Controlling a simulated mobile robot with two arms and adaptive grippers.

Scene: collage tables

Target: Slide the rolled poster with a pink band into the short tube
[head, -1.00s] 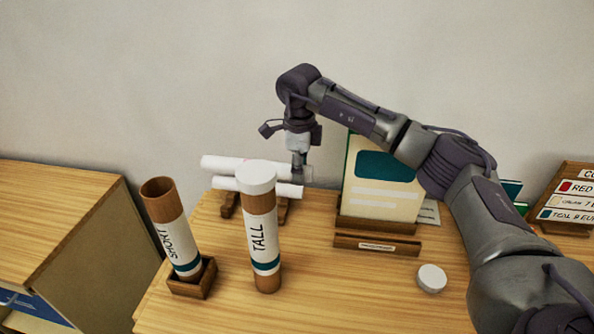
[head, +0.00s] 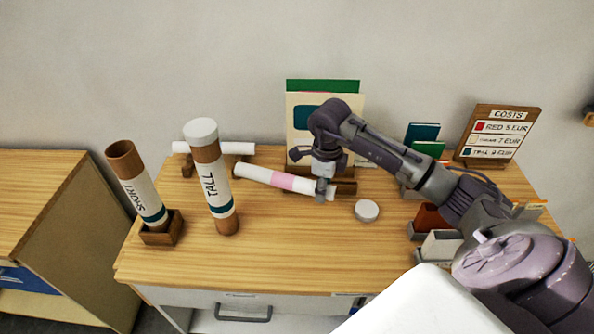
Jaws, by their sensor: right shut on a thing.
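The rolled poster with a pink band (head: 283,181) is white and lies roughly level above the table. My right gripper (head: 322,193) is shut on it near its right end. The short tube (head: 137,186) is brown with a white label reading SHORT; it leans in a small wooden holder at the left, its top open. The poster's left end is to the right of the tall tube (head: 212,178), which stands capped with white between the poster and the short tube. My left gripper is not in view.
Another white roll (head: 233,147) rests on a wooden rack behind the tall tube. A white round cap (head: 367,210) lies on the table. A costs sign (head: 498,134) and small bins stand at the right. The table's front middle is clear.

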